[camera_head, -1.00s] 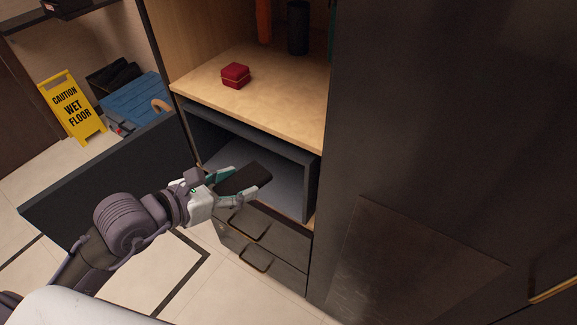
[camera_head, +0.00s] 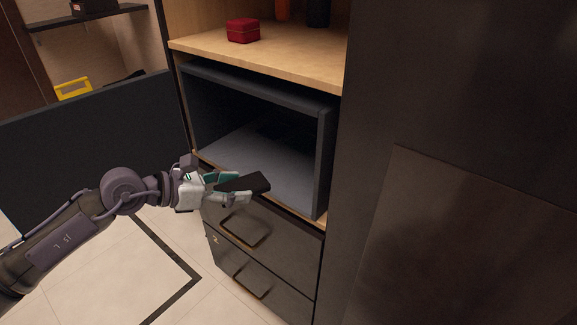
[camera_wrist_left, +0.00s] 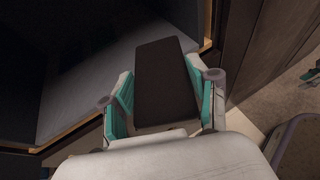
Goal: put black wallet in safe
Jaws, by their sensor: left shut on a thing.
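The black wallet (camera_head: 246,184) is a flat dark slab held between the fingers of my left gripper (camera_head: 230,188), which is shut on it. It also shows in the left wrist view (camera_wrist_left: 166,80), between the teal finger pads. The safe (camera_head: 322,150) is a dark grey box in the cabinet, with its front open and an empty-looking grey floor. The wallet is in front of the safe's opening, near the lower front edge. The safe's door (camera_head: 80,150) is swung wide open to the left, behind my arm.
A red box (camera_head: 243,31) sits on the wooden shelf (camera_head: 290,55) above the safe. Drawers with handles (camera_head: 243,230) are below it. A tall dark panel (camera_head: 450,120) stands right of the safe. A yellow sign (camera_head: 73,89) is partly visible behind the door.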

